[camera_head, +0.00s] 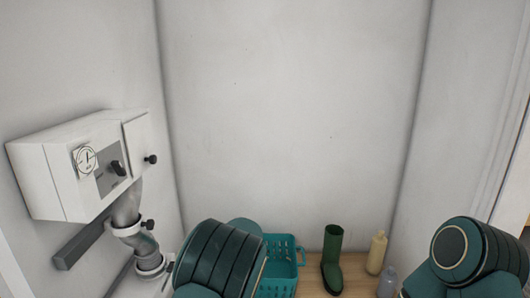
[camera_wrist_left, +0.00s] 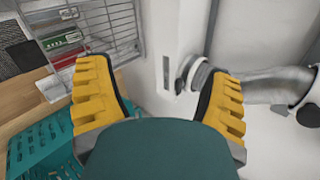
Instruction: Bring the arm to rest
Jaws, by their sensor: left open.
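In the left wrist view my left gripper (camera_wrist_left: 160,103) shows two yellow ribbed fingers spread wide apart, with nothing between them. A white panel with a grey pipe lies beyond the fingers, and I cannot tell whether anything touches them. In the head view my left arm (camera_head: 220,258) comes up at the bottom centre-left and my right arm (camera_head: 462,255) at the bottom right. Both are dark green, and neither gripper shows in that view.
A white wall box (camera_head: 75,165) with a dial and grey pipe (camera_head: 127,215) juts out at left. A teal basket (camera_head: 281,268), a green boot (camera_head: 332,262), a yellowish bottle (camera_head: 376,253) and a clear bottle (camera_head: 387,282) stand on a wooden surface. A wire rack (camera_wrist_left: 88,30) is at upper left.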

